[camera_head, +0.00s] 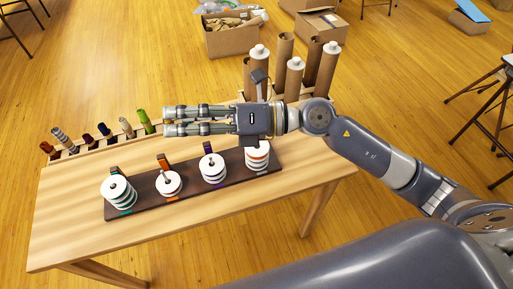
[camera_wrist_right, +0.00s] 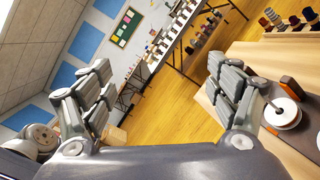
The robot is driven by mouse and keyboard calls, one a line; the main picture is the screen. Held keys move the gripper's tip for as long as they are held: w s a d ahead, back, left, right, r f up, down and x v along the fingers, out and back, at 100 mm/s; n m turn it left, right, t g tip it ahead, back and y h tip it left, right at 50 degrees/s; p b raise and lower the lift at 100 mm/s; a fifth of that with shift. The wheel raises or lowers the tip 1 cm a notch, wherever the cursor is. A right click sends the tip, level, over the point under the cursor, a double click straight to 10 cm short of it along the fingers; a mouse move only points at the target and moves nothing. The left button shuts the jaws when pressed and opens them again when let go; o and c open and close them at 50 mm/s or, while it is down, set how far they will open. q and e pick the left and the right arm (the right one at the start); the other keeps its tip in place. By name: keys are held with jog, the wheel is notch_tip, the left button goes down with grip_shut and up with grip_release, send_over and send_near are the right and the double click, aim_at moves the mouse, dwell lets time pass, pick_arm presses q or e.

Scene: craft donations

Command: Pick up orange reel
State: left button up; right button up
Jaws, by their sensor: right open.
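A dark rack (camera_head: 142,203) on the wooden table holds a row of posts with white reels. The second post from the left has an orange tab and a short stack of white reels with an orange edge low down, the orange reel (camera_head: 170,193). In the right wrist view an orange tab and a white reel (camera_wrist_right: 284,113) show at the right edge, outside the fingers. My right gripper (camera_head: 167,121) is open and empty, stretched leftward above the back of the table, apart from the rack. My left gripper is out of view.
The left and right-middle posts hold taller reel stacks (camera_head: 118,190) (camera_head: 212,168); the rightmost stack (camera_head: 257,156) sits just below my right gripper's palm. Small coloured spools (camera_head: 103,131) line the table's back edge. Tall cardboard tubes (camera_head: 292,78) stand behind my wrist. The table's front (camera_head: 80,235) is bare.

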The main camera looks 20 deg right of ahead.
jog(key=d+f+n+g+h, duration=0.2)
jog(key=d+f+n+h, duration=0.25)
jog(key=f, duration=0.35)
jog(key=h, duration=0.9)
send_near(261, 147)
jog(key=shift+h, duration=0.25)
jog(key=x, duration=0.2)
jog(key=p+x, duration=0.1)
jog(key=x, duration=0.2)
jog(key=p+x, duration=0.1)
jog(key=x, duration=0.2)
jog(key=shift+a, duration=0.4)
jog(key=shift+w+a+f, duration=0.1)
jog(key=shift+w+f, duration=0.1)
jog(key=shift+f, duration=0.3)
jog(key=c, duration=1)
